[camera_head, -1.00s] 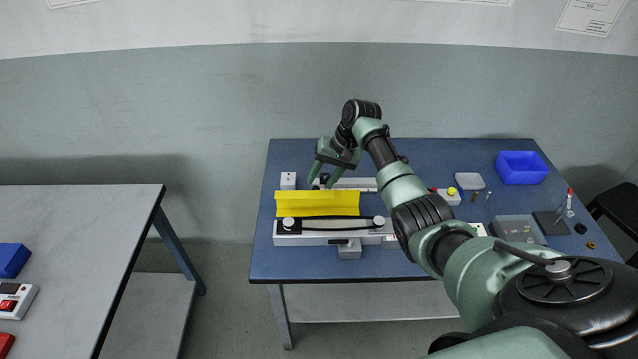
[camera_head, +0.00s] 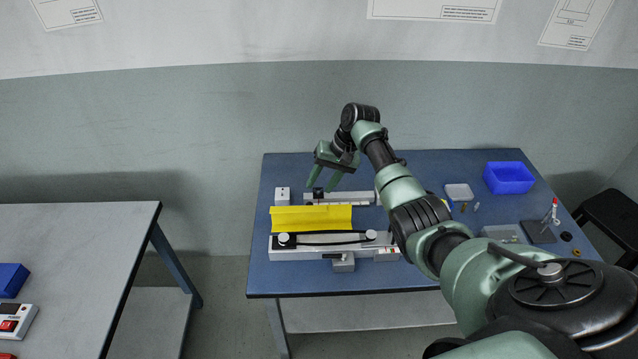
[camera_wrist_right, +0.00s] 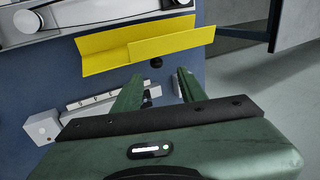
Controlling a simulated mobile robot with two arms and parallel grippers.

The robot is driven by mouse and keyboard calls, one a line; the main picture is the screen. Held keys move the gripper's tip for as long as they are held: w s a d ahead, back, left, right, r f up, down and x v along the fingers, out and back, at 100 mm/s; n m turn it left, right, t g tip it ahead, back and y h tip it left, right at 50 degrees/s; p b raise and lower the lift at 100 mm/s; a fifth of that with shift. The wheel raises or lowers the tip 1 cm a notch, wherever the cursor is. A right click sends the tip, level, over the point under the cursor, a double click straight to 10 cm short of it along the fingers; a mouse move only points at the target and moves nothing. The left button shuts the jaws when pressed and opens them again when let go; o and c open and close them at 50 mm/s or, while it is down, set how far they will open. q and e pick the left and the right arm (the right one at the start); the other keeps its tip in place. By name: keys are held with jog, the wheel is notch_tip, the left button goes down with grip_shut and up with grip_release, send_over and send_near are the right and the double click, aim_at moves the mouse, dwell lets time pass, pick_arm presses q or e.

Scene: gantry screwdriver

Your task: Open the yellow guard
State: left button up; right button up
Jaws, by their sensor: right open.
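The yellow guard (camera_head: 311,218) is a long angled strip along the back side of the grey-white gantry fixture (camera_head: 310,252) on the blue table. In the right wrist view the guard (camera_wrist_right: 105,52) shows two faces meeting at a fold. My right gripper (camera_head: 321,188) is just behind the guard, fingers pointing down. In the wrist view its fingers (camera_wrist_right: 160,88) are apart with nothing held between them, and a gap separates them from the guard. A small black knob (camera_wrist_right: 156,62) shows between the fingertips and the guard. My left gripper is not in view.
A white rail (camera_head: 350,198) lies behind the guard, with a small white block (camera_head: 282,196) at its left. A blue bin (camera_head: 509,178), a pale tray (camera_head: 458,191) and small parts occupy the table's right. A grey table (camera_head: 80,240) stands at the left, across a gap.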

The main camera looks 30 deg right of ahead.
jog(key=shift+w+d+p+v, duration=0.1)
jog(key=shift+w+p+v, duration=0.05)
jog(key=shift+p+v, duration=0.85)
jog(key=shift+w+d+p+v, duration=0.15)
jog(key=shift+p+v, duration=0.5)
jog(key=shift+v, duration=0.6)
jog(key=shift+p, duration=0.35)
